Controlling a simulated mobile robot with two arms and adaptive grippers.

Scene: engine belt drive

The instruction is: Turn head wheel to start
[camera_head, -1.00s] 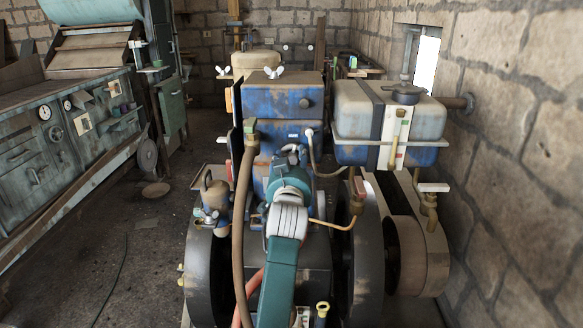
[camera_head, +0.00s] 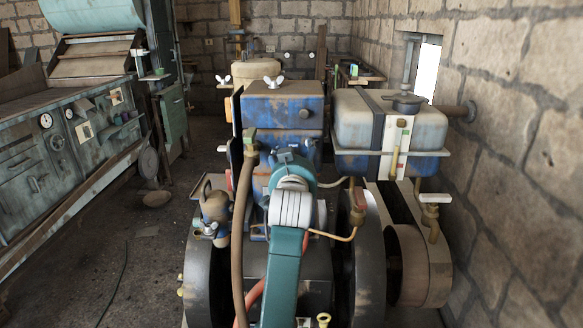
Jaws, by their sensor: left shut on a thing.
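My left arm rises from the bottom middle of the view, teal with a white ringed wrist joint. My left gripper (camera_head: 284,157) is at its far end, low against the front of the blue engine (camera_head: 284,108). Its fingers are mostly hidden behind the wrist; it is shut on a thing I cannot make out. I cannot pick out the head wheel for certain. A large dark flywheel (camera_head: 201,278) stands left of my arm and another (camera_head: 366,275) stands right of it. My right gripper is not in view.
A blue and grey tank (camera_head: 352,135) overhangs on the right, close to the stone wall (camera_head: 510,150). A brown hose (camera_head: 240,225) runs just left of my arm, and a thin pipe (camera_head: 340,237) bends to its right. The floor (camera_head: 140,250) on the left is mostly clear.

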